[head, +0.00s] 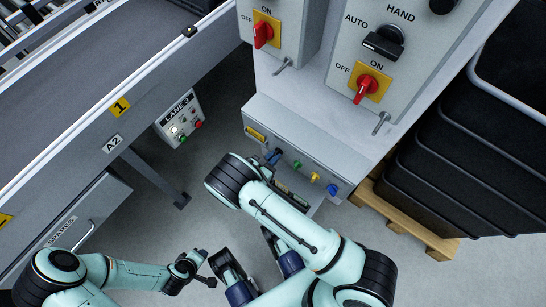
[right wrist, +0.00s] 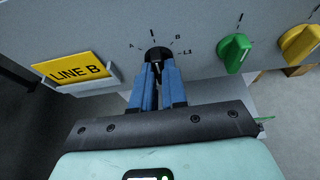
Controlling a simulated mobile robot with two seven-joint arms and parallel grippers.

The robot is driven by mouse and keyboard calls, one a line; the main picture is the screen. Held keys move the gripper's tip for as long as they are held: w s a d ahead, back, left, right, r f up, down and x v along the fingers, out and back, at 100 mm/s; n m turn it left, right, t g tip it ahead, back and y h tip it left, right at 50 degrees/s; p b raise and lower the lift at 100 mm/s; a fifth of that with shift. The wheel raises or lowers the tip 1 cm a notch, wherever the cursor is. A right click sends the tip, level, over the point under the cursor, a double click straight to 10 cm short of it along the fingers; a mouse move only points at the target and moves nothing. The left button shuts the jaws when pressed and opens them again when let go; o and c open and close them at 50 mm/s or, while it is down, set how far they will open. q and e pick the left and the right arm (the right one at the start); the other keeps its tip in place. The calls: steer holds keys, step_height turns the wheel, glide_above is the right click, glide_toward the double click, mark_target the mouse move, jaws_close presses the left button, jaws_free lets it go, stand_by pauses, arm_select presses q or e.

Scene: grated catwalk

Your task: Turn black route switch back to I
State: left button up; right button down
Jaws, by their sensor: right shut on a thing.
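The black route switch (right wrist: 157,52) is on the grey panel in the right wrist view, with marks A, I, B and L1 around it. My right gripper (right wrist: 157,72) is shut on it, with blue fingers on both sides of the knob. The fingers cover most of the knob, so I cannot tell which mark it points to. In the head view my right gripper (head: 273,157) is at the left end of the low panel box, and the switch is hidden there. My left gripper (head: 207,268) is low at the left, its dark fingertips apart, away from the panel.
Red switches (head: 368,86) are above. A conveyor (head: 90,110) stands left; black crates (head: 450,150) on a pallet stand right.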

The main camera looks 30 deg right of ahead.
steer(key=shift+d, duration=0.15)
steer(key=c, duration=1.2)
jaws_free()
steer(key=shift+o, duration=0.2)
